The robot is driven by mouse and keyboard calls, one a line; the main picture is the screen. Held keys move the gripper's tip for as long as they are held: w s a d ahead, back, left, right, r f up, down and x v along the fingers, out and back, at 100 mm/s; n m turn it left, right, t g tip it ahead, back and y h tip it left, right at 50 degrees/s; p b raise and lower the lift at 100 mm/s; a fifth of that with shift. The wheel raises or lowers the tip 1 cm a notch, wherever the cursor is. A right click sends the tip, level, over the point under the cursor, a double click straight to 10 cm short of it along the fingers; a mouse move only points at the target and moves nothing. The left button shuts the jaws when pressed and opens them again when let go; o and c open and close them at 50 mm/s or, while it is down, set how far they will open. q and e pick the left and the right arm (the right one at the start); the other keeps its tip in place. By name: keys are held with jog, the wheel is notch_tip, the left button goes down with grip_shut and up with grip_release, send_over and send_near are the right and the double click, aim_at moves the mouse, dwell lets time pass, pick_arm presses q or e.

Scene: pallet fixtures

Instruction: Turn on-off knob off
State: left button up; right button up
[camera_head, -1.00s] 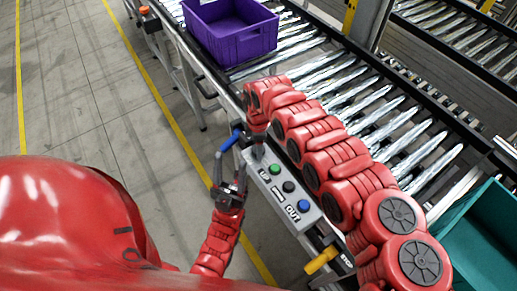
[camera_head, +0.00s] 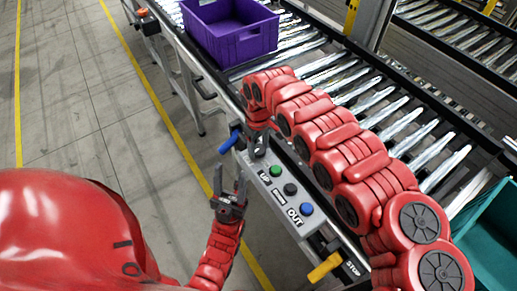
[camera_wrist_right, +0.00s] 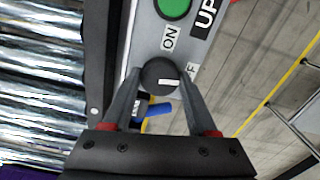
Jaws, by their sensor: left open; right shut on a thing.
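The on-off knob (camera_wrist_right: 161,76) is round and black with a white mark, next to the ON label in the right wrist view. The mark lies flat, its end toward the partly hidden OFF label. My right gripper (camera_wrist_right: 160,80) has its fingers on either side of the knob and is shut on it. In the head view my right gripper (camera_head: 258,143) is at the far end of the grey control box (camera_head: 292,222), and the knob is hidden. My left gripper (camera_head: 230,172) is open and empty, beside the box on its left.
A blue handle (camera_head: 229,143) sticks out near the knob, above my left gripper. The box carries green (camera_head: 275,171), black (camera_head: 290,189) and blue (camera_head: 306,209) buttons. A yellow STOP handle (camera_head: 325,267) is nearer. A purple crate (camera_head: 235,40) stands on the rollers.

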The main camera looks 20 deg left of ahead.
aim_at(258, 149)
jog(key=shift+m+b, duration=0.35)
jog(key=shift+m, duration=0.65)
jog(key=o, duration=1.4)
jog(key=shift+c, duration=0.2)
notch_tip(258, 149, up, 17)
jog(key=b, duration=0.4)
jog(key=shift+r, duration=0.2)
